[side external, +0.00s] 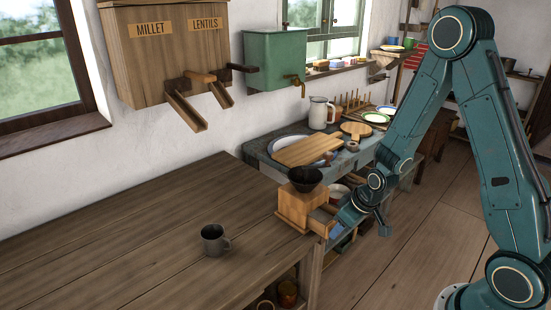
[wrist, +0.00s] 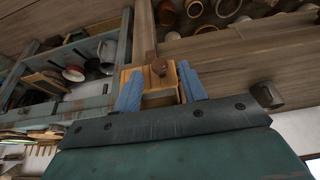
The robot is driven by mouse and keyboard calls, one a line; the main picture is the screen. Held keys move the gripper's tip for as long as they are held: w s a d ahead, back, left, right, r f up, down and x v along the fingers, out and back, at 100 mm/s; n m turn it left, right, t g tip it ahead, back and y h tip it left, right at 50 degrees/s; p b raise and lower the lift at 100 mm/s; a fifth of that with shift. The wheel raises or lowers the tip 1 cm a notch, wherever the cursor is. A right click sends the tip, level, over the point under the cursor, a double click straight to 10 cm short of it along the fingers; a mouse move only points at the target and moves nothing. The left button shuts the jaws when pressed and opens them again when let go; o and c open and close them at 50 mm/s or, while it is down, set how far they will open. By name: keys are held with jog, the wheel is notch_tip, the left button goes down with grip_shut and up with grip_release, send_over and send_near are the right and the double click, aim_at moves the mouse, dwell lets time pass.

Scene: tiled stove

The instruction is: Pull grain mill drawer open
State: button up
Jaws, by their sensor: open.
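The grain mill (side external: 294,207) is a pale wooden box with a dark bowl-shaped hopper (side external: 304,179) on top, at the right end of the wooden table. Its drawer (side external: 321,226) juts out of the right-hand face, so it appears partly open. In the wrist view the drawer shows as a light wooden box (wrist: 181,88) with a round brown knob (wrist: 158,66). My gripper (side external: 335,217) is at the drawer. In the wrist view its blue fingers (wrist: 160,84) are open, one on each side of the drawer. Whether they touch it, I cannot tell.
A grey metal mug (side external: 213,241) stands on the table (side external: 120,245), left of the mill; most of the tabletop is clear. Millet and lentil dispensers (side external: 165,60) hang on the wall.

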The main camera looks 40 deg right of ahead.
jog(key=v, duration=1.2)
jog(key=shift+s+r, duration=0.15)
jog(key=shift+r, duration=0.1)
dwell(0.5)
jog(key=s+a+r, duration=0.3)
jog(key=s+r, duration=0.3)
jog(key=r, duration=0.1)
jog(key=s+a+r+t, duration=0.1)
jog(key=s+a+r, duration=0.3)
jog(key=s+r, duration=0.3)
jog(key=shift+r, duration=0.65)
dwell(1.2)
